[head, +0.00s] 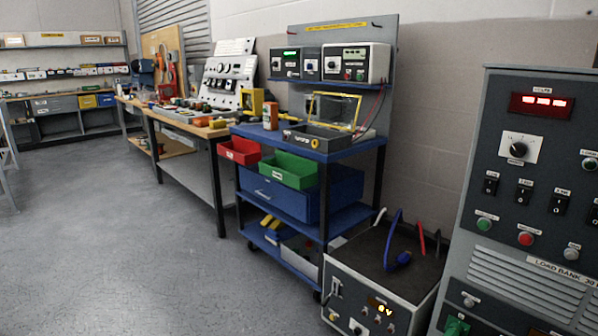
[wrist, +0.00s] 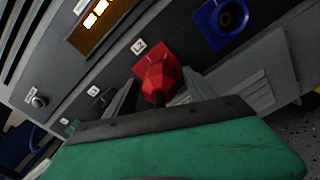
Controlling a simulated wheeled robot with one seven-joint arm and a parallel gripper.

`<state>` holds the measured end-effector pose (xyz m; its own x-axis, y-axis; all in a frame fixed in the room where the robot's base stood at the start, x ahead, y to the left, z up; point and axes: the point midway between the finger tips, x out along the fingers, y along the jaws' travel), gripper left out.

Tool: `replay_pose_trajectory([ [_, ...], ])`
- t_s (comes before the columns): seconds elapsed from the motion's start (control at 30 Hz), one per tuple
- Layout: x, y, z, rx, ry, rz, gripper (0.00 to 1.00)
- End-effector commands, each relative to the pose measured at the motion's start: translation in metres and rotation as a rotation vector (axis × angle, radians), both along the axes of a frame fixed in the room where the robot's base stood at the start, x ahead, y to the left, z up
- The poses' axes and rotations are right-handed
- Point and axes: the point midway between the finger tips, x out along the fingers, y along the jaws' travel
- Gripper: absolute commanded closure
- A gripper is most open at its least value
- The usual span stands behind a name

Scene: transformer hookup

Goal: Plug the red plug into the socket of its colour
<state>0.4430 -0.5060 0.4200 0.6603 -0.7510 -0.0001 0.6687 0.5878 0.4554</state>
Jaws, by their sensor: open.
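In the wrist view, the red plug (wrist: 158,82) is a faceted red body at the red square socket plate (wrist: 147,60) on a dark panel. It points into the plate, but I cannot tell how deeply it sits. My gripper (wrist: 160,98) is open, with one grey finger on each side of the plug; contact is unclear. Its green body hides the lower part of the view. A blue socket (wrist: 229,16) with an empty round hole lies to the upper right. In the head view, a red lead (head: 422,240) rises behind the grey transformer box (head: 345,262).
A blue lead with a blue plug (head: 398,261) lies on the box top. The load bank (head: 545,150) stands at the right. A blue cart (head: 340,150) stands behind the box. Open floor (head: 160,240) lies to the left. The wrist view shows an amber display (wrist: 97,15).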

Motion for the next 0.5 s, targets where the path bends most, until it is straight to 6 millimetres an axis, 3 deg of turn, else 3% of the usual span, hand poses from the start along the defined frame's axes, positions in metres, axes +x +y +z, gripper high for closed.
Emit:
replay_pose_trajectory([
  [0.5,-0.022,0.025,-0.004,0.002,0.001,0.0,0.36],
])
